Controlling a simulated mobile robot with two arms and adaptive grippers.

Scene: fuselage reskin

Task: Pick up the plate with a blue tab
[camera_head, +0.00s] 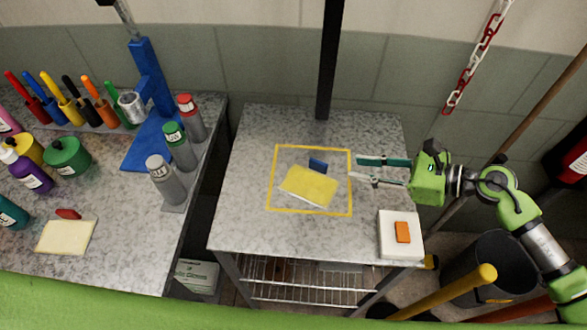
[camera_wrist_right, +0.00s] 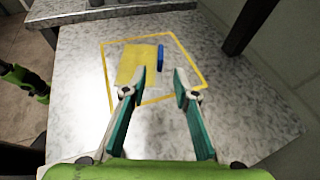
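The plate with a blue tab is a yellow plate (camera_head: 309,186) lying inside a yellow square outline on the metal table. Its blue tab (camera_head: 318,165) stands up at the plate's back edge. In the right wrist view the yellow plate (camera_wrist_right: 137,64) and blue tab (camera_wrist_right: 161,58) lie ahead of the fingers. My right gripper (camera_head: 357,168) is open and empty, to the right of the tab and apart from it; its fingers (camera_wrist_right: 160,82) show parted in the wrist view.
A white plate with an orange tab (camera_head: 402,233) lies at the table's front right corner. A cream plate with a red tab (camera_head: 66,236) lies on the left bench. Spray cans (camera_head: 165,180) stand along that bench's edge. A black post (camera_head: 329,60) rises behind the table.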

